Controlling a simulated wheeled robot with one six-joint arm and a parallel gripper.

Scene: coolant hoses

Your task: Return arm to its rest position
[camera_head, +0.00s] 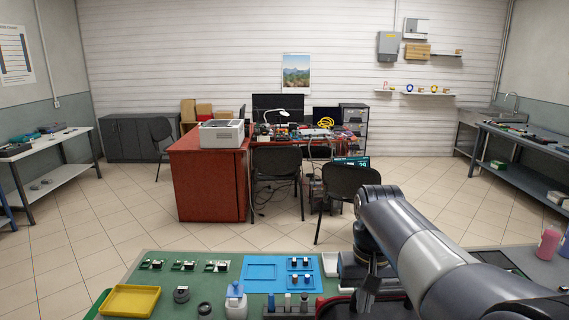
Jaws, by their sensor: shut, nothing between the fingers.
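My arm (430,252) reaches in from the lower right corner over the workbench. Its grey links bend down at a dark wrist joint. My gripper (368,295) points down at the right of the green mat and is shut and empty. It is small and dark in this view, and its fingertips are hard to separate from the dark items behind. A black tray or pad (335,307) lies just beside and below it.
The green mat (225,288) holds a yellow tray (130,301), a blue tray (261,272), small circuit boards, a white bottle (236,300) and a rack of small vials (288,305). A pink bottle (548,242) stands at the right. Open floor lies beyond the bench.

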